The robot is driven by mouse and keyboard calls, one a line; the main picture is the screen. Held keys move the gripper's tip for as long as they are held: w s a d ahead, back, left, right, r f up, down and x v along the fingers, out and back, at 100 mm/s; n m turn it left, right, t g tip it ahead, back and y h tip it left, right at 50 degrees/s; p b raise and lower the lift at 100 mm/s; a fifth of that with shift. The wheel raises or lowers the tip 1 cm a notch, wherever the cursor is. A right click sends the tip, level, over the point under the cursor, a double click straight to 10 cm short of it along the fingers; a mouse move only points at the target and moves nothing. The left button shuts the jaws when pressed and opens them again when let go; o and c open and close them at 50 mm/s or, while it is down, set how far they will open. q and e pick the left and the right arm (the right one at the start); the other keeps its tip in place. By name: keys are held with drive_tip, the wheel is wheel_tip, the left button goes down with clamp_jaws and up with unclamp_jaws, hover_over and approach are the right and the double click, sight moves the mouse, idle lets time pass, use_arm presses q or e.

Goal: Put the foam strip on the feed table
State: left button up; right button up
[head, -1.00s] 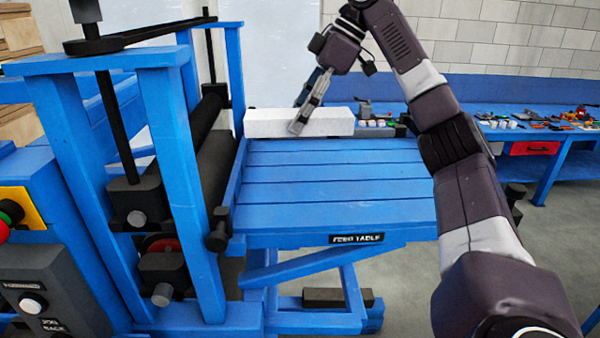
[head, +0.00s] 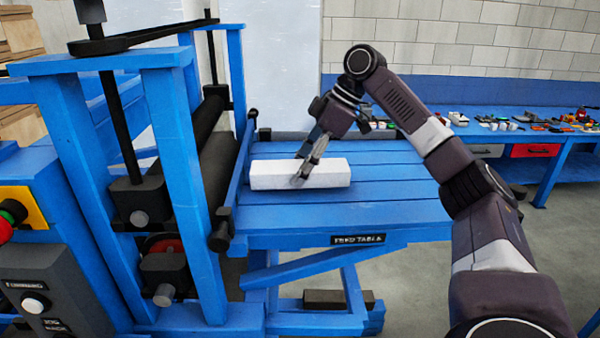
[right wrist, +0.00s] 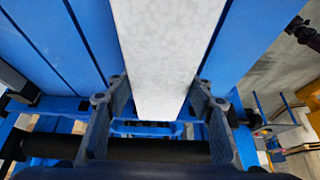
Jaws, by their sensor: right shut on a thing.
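In the right wrist view the strip (right wrist: 166,55) runs between the two fingers of the gripper (right wrist: 163,103). My left gripper is not in view.
A blue machine frame (head: 180,150) with dark rollers (head: 217,155) stands at the table's left side. The table's front and right slats are clear. A blue workbench (head: 560,136) with several small items and a red drawer (head: 535,150) stands at the back right.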

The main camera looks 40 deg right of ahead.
drive_tip(key=shift+f, duration=0.5)
drive_tip(key=shift+d+f, duration=0.1)
drive_tip(key=shift+f, duration=0.25)
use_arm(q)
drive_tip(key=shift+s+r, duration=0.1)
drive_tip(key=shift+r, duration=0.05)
use_arm(e)
drive_tip(key=o, duration=1.2)
drive_tip(key=shift+c, duration=0.2)
drive_tip(key=shift+d+r, duration=0.1)
drive_tip(key=shift+r, duration=0.3)
drive_tip(key=b+v, duration=0.1)
drive_tip(key=v, duration=0.8)
drive_tip(key=shift+r+p, duration=0.2)
drive_tip(key=shift+p, duration=0.1)
drive_tip(key=shift+s+v, duration=0.2)
drive_tip(key=shift+v, duration=0.8)
